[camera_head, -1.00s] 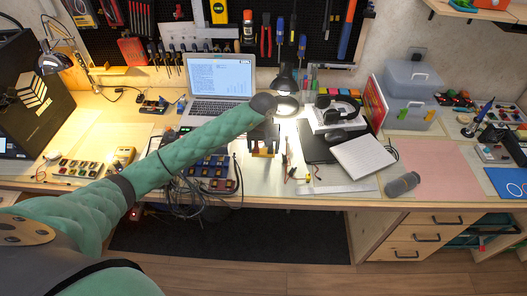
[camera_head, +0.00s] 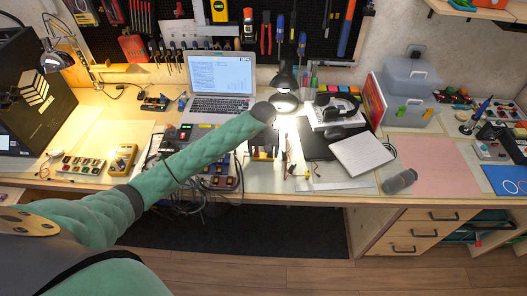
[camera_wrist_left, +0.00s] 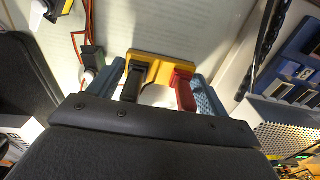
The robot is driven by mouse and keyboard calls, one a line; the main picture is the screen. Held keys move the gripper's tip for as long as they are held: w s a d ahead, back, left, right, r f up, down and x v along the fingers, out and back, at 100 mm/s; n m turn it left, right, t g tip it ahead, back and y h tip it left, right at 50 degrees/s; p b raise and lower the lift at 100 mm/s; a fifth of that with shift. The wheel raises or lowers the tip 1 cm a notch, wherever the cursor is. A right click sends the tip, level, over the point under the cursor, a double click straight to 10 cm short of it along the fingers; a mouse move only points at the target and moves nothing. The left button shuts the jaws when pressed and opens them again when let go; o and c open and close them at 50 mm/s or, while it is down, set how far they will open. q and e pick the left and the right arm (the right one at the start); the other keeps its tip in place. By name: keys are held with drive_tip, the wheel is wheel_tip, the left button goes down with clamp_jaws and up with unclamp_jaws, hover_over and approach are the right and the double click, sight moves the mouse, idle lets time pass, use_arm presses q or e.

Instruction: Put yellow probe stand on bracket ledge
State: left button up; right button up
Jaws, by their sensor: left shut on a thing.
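The yellow probe stand (camera_wrist_left: 163,68) shows in the left wrist view as a yellow block with a black clip and a red clip on its near side. My left gripper (camera_wrist_left: 160,90) is shut on it, with a blue-grey finger on each side. In the head view the left gripper (camera_head: 263,145) hangs over the front middle of the desk, before the black lamp. The stand is small there, its yellow partly hidden. I cannot tell whether it touches the desk. A pale wooden ledge (camera_head: 103,71) runs below the pegboard at left; I cannot tell if it is the bracket ledge. My right gripper is out of view.
A laptop (camera_head: 220,85), a desk lamp (camera_head: 286,85) and a white notebook (camera_head: 362,154) stand around the gripper. A blue tray of parts (camera_head: 221,170) and loose cables lie left of it. A yellow meter (camera_head: 122,158) sits further left. The pink mat (camera_head: 437,165) is mostly clear.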

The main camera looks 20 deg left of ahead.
use_arm(q)
drive_tip(key=o, duration=1.1)
drive_tip(key=shift+c, duration=0.2)
drive_tip(key=shift+r, duration=0.1)
